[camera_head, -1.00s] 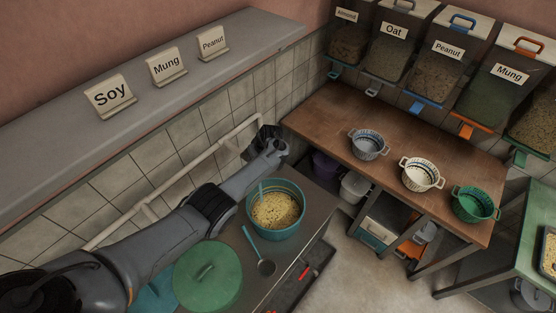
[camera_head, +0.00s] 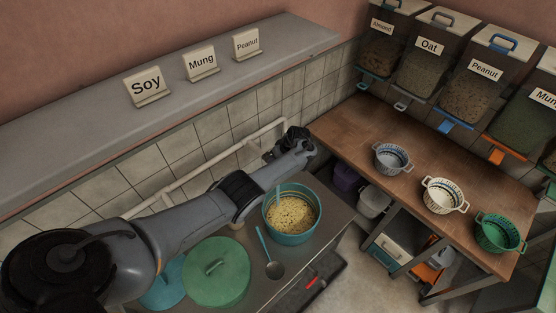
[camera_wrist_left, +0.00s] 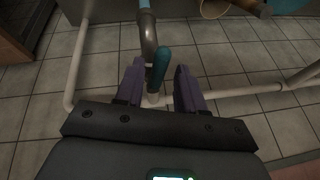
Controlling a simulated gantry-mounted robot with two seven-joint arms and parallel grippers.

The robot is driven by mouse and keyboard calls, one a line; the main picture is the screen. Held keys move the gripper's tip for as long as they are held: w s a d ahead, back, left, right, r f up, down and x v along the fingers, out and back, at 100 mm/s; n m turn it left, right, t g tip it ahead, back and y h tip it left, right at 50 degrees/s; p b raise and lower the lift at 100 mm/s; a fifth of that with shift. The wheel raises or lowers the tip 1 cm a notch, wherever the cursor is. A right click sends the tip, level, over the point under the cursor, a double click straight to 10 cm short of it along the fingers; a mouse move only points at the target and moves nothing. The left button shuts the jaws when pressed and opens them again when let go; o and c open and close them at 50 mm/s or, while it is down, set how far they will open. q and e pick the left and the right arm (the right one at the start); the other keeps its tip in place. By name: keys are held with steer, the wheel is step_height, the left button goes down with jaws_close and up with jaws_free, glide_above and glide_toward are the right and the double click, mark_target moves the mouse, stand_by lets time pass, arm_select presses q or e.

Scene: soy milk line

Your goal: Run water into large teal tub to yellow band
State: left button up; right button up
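The large teal tub (camera_head: 307,227) stands on the metal counter in the head view, holding pale yellow beans. A teal handle leans against its inner wall. I cannot make out a yellow band or any water. My left arm reaches past the tub towards the wall, and its hand is by the tub's far side. In the left wrist view my left gripper (camera_wrist_left: 160,86) is open, with its purple fingers on either side of a teal lever (camera_wrist_left: 159,66) on a grey pipe (camera_wrist_left: 148,35). I cannot tell whether either finger touches the lever. My right gripper is out of view.
A ladle (camera_head: 274,270) and a green lid (camera_head: 216,272) lie on the counter (camera_head: 325,238) near the tub. A white pipe (camera_head: 205,170) runs along the tiled wall. Strainers (camera_head: 444,195) stand on the wooden table, below labelled grain bins (camera_head: 476,82).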

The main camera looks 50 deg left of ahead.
arm_select(q)
steer(key=shift+r, duration=0.15)
steer(key=p+v, duration=0.3)
steer(key=v, duration=0.7)
steer(key=shift+d+r, duration=0.2)
steer(key=shift+r, duration=0.05)
steer(key=shift+w, duration=0.1)
stand_by(0.6)
